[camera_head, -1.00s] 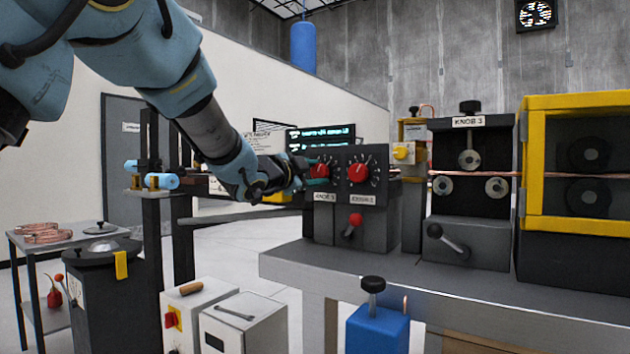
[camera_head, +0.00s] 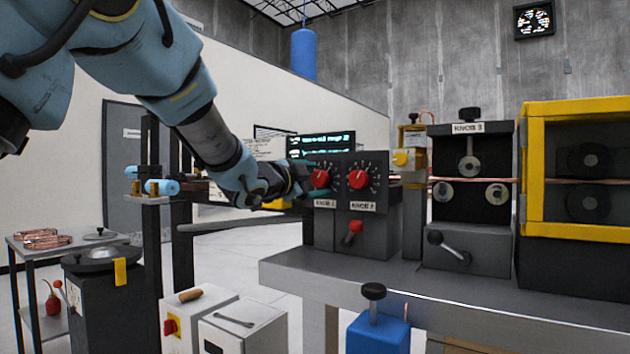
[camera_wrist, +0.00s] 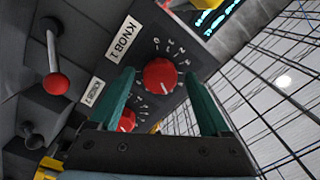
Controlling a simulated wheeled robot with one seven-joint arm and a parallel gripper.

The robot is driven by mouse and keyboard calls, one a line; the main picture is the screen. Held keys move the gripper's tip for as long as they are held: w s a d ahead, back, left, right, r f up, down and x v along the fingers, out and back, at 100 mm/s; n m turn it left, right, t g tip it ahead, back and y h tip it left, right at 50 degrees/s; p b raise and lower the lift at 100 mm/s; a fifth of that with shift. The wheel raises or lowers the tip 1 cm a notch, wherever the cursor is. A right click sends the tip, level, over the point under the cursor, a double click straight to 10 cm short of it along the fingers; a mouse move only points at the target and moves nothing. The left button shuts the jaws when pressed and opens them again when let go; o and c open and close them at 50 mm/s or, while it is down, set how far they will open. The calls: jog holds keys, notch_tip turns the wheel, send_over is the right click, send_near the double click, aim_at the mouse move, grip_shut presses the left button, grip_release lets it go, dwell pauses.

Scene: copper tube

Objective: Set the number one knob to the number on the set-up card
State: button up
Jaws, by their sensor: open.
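The number one knob is a red dial (camera_head: 320,178) on the dark panel box, above a label reading KNOB 1. In the wrist view the red knob (camera_wrist: 160,75) has a pale pointer line and a ring of small marks too small to read. My gripper (camera_head: 300,175) is at the left of this knob in the head view. In the wrist view my gripper's two green fingers (camera_wrist: 160,100) are spread apart, with the knob beyond and between their tips; I cannot tell whether they touch it. I cannot make out a set-up card for certain.
A second red knob (camera_head: 359,179), labelled KNOB 2, sits close to the right. A red-balled lever (camera_head: 354,228) is below it. The KNOB 3 machine (camera_head: 470,185) and a yellow-framed guard (camera_head: 528,165) stand further right on the grey bench (camera_head: 300,270).

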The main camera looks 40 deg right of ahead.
jog(key=b+v, duration=0.2)
jog(key=v, duration=0.9)
jog(key=shift+d, duration=0.1)
jog(key=w+a+f+n+t+y, duration=0.4)
jog(key=w+a+f+n+y, duration=0.3)
jog(key=w+a+f, duration=0.4)
jog(key=w+a+f+n+y, duration=0.25)
jog(key=a+f+n, duration=0.2)
jog(key=a, duration=0.25)
jog(key=w+a+f+n+y, duration=0.25)
jog(key=a+f, duration=0.25)
jog(key=a, duration=0.3)
jog(key=s+a+f+n+g+y, duration=0.35)
jog(key=s+a+f+n, duration=0.35)
jog(key=a, duration=0.4)
jog(key=s+a+f+n+g+y, duration=0.2)
jog(key=s+a+f+n+g, duration=0.2)
jog(key=s+a+f, duration=0.6)
notch_tip(320, 180, up, 15)
jog(key=w+p, duration=0.1)
jog(key=p, duration=1.2)
jog(key=shift+w+a, duration=0.3)
